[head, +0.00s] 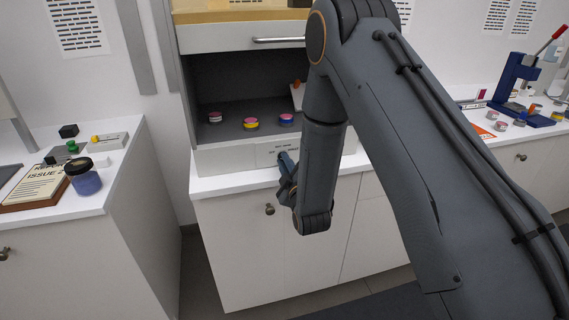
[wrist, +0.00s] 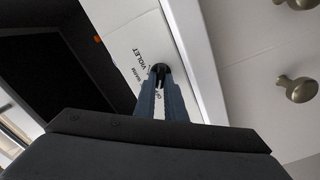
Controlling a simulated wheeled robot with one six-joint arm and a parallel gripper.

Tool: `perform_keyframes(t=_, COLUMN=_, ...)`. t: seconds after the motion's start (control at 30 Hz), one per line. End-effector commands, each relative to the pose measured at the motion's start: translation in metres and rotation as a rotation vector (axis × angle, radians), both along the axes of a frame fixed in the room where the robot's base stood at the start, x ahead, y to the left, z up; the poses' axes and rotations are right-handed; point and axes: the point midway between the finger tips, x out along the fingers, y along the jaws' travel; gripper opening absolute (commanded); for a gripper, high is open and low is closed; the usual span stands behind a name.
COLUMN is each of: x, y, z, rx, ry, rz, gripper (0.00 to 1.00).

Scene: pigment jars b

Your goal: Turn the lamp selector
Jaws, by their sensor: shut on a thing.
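The lamp selector is a small dark knob (wrist: 159,70) on a pale front panel (wrist: 132,38), seen in the wrist view. The panel is printed with labels, among them "VIOLET" and what looks like "WARM". My gripper (wrist: 161,80) is shut on the knob, with its fingertips on either side of it. In the head view my gripper (head: 287,167) is at the panel (head: 228,158) below the dark cabinet, partly hidden by my arm. The knob itself is hidden in the head view, and its exact pointing direction cannot be told.
Above the panel, the dark cabinet (head: 215,92) holds several small jars, such as a blue and pink one (head: 286,119). A raised door with a handle (head: 278,40) is above. A white counter ledge (head: 222,184) runs just below the panel. A blue press (head: 512,85) stands far right.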

Motion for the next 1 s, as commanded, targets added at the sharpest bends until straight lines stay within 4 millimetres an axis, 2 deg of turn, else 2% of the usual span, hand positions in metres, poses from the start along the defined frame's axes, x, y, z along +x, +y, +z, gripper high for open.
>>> perform_keyframes(t=0.7, x=0.0004, y=-0.0021, z=0.0004, rx=0.481, ry=0.140, rz=0.000, gripper=0.00)
perform_keyframes(t=1.0, x=0.0006, y=-0.0028, z=0.0016, rx=0.602, ry=0.175, rz=0.000, gripper=0.00)
